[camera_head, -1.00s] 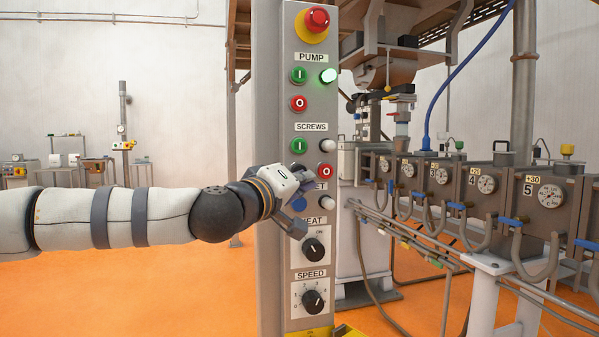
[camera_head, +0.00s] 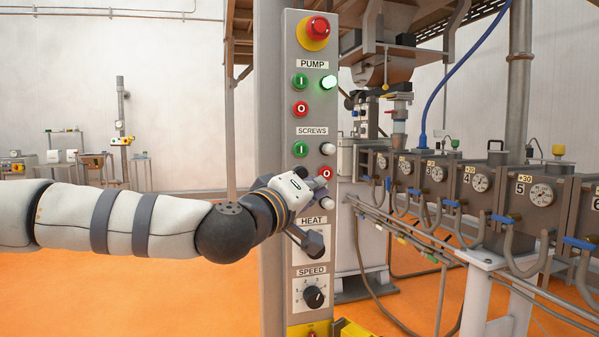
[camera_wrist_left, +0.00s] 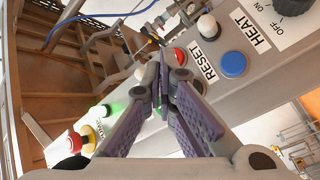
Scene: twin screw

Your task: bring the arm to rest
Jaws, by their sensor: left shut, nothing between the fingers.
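My left arm comes in from the left in the head view. Its gripper (camera_head: 318,187) is in front of the control panel (camera_head: 273,120), beside the red screws stop button (camera_head: 325,173). It covers the area between the SCREWS and HEAT labels. In the left wrist view the purple fingers (camera_wrist_left: 163,78) are shut with their tips together and nothing between them. The blue reset button (camera_wrist_left: 233,64) and the red button (camera_wrist_left: 179,57) show beyond the tips; I cannot tell if anything is touched. The right gripper is not in view.
The pump lamp (camera_head: 329,82) glows green; the screws lamp (camera_head: 328,149) is pale and unlit. A red emergency button (camera_head: 316,29) tops the panel. The heat knob (camera_head: 314,244) and speed knob (camera_head: 314,297) sit below. The barrel machine (camera_head: 480,190) stands right. Left of the panel is open floor.

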